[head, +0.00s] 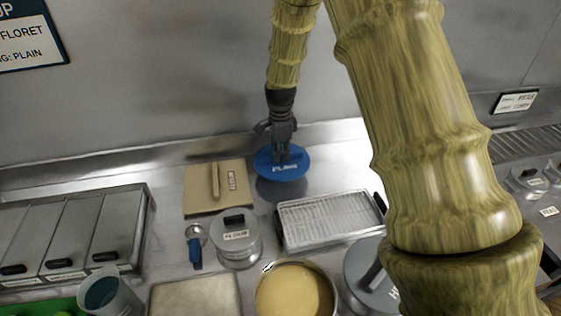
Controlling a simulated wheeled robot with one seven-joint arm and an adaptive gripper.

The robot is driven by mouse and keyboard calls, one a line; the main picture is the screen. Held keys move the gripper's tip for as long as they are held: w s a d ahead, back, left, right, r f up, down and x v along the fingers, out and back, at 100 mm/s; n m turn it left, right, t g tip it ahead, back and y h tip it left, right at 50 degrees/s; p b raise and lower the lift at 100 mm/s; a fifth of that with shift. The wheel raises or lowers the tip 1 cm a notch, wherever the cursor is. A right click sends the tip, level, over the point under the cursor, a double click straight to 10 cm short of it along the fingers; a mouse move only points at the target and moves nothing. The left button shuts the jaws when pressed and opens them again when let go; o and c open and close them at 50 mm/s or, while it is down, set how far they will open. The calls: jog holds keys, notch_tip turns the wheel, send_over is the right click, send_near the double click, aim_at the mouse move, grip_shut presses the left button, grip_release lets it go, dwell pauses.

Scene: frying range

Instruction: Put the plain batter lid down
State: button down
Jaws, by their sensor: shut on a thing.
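The plain batter lid (294,170) is a blue disc with white lettering reading PLAIN. It is at the back of the steel counter, near the back wall. My gripper (281,152) is shut on the lid from above, at its middle. A dark shadow shows on the counter just below the lid; I cannot tell whether the lid touches the counter. An open round pot of yellow batter (296,290) stands at the front, without a lid.
A tan board (199,202) lies left of the lid. A lidded steel pot (237,248), a spoon with a blue handle (195,252) and a wire rack tray (325,218) stand nearer. Lidded bins (75,232) are at left. Bare counter (335,165) shows right of the lid.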

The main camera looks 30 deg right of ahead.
aim_at(281, 163)
jog(key=shift+f+p, duration=0.65)
jog(key=shift+f, duration=1.45)
jog(key=shift+f, duration=0.1)
jog(key=c, duration=1.5)
grip_release()
jog(key=shift+o, duration=0.2)
notch_tip(281, 163, up, 12)
jog(key=b, duration=0.3)
jog(key=shift+b, duration=0.4)
